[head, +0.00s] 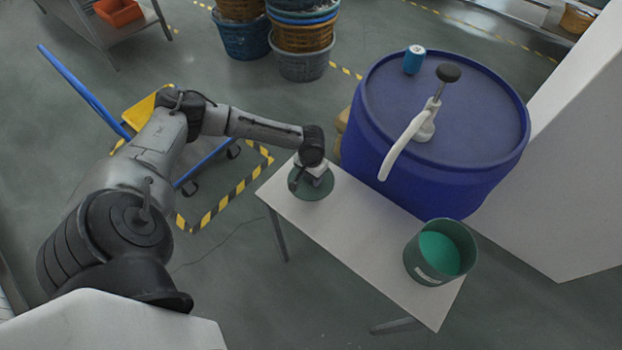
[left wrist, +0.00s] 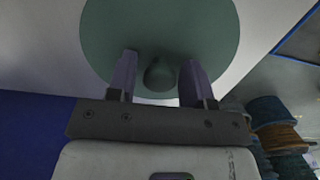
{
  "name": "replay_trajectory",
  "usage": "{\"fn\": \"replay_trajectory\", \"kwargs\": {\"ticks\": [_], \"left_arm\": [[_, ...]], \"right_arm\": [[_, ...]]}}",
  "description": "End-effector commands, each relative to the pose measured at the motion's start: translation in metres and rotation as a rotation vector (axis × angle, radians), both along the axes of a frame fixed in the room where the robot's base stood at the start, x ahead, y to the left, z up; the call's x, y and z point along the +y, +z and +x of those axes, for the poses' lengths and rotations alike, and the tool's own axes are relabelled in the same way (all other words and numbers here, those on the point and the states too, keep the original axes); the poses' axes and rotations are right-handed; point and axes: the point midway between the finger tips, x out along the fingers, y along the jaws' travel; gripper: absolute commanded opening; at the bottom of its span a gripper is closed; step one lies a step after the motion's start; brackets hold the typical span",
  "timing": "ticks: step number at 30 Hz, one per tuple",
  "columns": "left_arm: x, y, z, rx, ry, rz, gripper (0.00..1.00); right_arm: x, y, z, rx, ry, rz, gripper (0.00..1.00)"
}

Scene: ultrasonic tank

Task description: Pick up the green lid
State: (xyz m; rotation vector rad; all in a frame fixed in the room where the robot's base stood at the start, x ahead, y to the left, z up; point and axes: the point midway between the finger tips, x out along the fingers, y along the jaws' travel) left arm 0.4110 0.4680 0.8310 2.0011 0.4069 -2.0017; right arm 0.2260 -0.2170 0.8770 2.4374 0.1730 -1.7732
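The green lid (head: 318,192) is a round dark-green disc lying flat on the left end of the small white table (head: 361,241). My left gripper (head: 311,184) is over the lid. In the left wrist view its two fingers (left wrist: 160,72) stand apart on either side of the knob, with a gap on both sides. The head view hides most of the knob behind the gripper. My right gripper is not in view.
A green bucket (head: 417,262) with teal contents stands open at the table's right end. A large blue drum (head: 440,165) with a pump (head: 426,128) and a blue can (head: 414,60) on top stands behind the table. A yellow cart (head: 146,110) is at the left.

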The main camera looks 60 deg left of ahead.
Motion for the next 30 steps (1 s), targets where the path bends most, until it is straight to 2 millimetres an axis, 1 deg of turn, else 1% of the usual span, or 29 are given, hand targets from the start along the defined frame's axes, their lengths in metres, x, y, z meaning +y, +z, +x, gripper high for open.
{"fn": "replay_trajectory", "kwargs": {"ticks": [1, 2, 12, 19, 23, 26, 30], "left_arm": [[0.0, 0.0, 0.0, 0.0, 0.0, 0.0, 0.42], [0.0, 0.0, 0.0, 0.0, 0.0, 0.0, 0.39], [0.0, 0.0, 0.0, 0.0, 0.0, 0.0, 0.07], [0.0, 0.001, 0.0, 0.0, 0.0, 0.0, 0.07], [0.0, 0.006, 0.0, -0.001, 0.001, -0.001, 0.07], [0.0, 0.015, 0.001, -0.002, 0.001, 0.0, 0.07], [0.001, 0.036, 0.001, -0.003, 0.001, 0.001, 0.07]], "right_arm": [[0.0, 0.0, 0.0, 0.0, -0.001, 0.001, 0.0], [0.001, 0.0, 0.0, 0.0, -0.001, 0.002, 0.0], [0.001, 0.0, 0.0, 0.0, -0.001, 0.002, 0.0], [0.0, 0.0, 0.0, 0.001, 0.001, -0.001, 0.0], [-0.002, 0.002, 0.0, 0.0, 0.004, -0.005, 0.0], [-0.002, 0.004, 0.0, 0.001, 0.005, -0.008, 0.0], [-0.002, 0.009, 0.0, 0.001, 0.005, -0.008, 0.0]]}}
